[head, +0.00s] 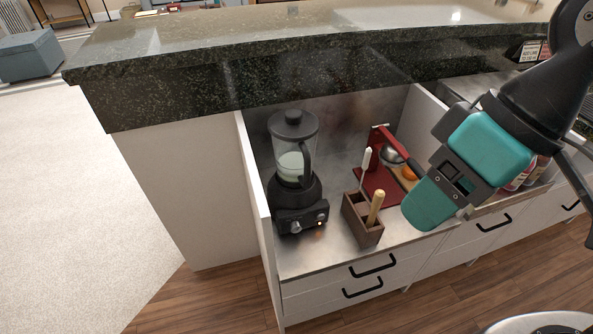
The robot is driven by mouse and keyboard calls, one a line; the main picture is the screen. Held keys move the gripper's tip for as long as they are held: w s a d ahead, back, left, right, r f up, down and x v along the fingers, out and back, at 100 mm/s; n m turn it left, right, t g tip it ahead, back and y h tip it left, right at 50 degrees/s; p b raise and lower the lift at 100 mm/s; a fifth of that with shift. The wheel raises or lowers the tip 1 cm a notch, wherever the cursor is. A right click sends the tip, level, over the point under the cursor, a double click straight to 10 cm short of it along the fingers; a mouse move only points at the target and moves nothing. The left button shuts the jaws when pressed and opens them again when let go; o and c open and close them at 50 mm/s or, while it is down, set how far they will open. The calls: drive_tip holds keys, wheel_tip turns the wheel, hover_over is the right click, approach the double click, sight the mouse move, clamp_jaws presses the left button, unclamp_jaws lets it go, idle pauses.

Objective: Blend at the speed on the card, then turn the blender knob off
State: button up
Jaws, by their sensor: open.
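The blender (294,175) stands upright on the steel counter below the bar top, with its black lid on and pale contents in its clear jug. The knob's pointer and markings are too small to read. My gripper (432,207), teal and dark grey, hangs to the right of the blender, well apart from it, open and empty. I cannot make out a speed card; a small printed panel (530,51) at the upper right is unreadable.
A wooden utensil box (363,221) with upright handles stands right of the blender. Behind it are a red press (392,145) and a board with an orange fruit (409,173). The granite bar top (250,50) overhangs behind. A white side panel (255,190) borders the blender's left.

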drive_tip(key=w+a+f+n+t+h+b, duration=0.1)
drive_tip(key=w+f+n+t+b, duration=0.15)
drive_tip(key=f+b, duration=0.65)
drive_tip(key=w+f+n+t+h+b, duration=0.15)
drive_tip(key=f+n+b, duration=0.25)
drive_tip(key=f+b, duration=0.55)
drive_tip(key=n+t+y+b, duration=0.3)
drive_tip(key=n+t+b, duration=1)
drive_tip(key=n+b, duration=1.4)
approach(297, 230)
drive_tip(key=m+b, duration=0.4)
drive_tip(key=shift+w+r, duration=0.15)
drive_tip(key=shift+w+a+r+p, duration=0.1)
drive_tip(key=shift+w+a+p, duration=0.15)
drive_tip(key=shift+w+p, duration=0.65)
drive_tip(key=w+p, duration=0.1)
drive_tip(key=p, duration=0.1)
drive_tip(key=shift+a+p, duration=0.2)
drive_tip(key=shift+p, duration=0.2)
drive_tip(key=x, duration=0.2)
drive_tip(key=p+x, duration=0.2)
drive_tip(key=x, duration=0.1)
drive_tip(key=shift+w+a+f, duration=0.1)
drive_tip(key=shift+w+f, duration=0.2)
drive_tip(key=shift+f, duration=0.1)
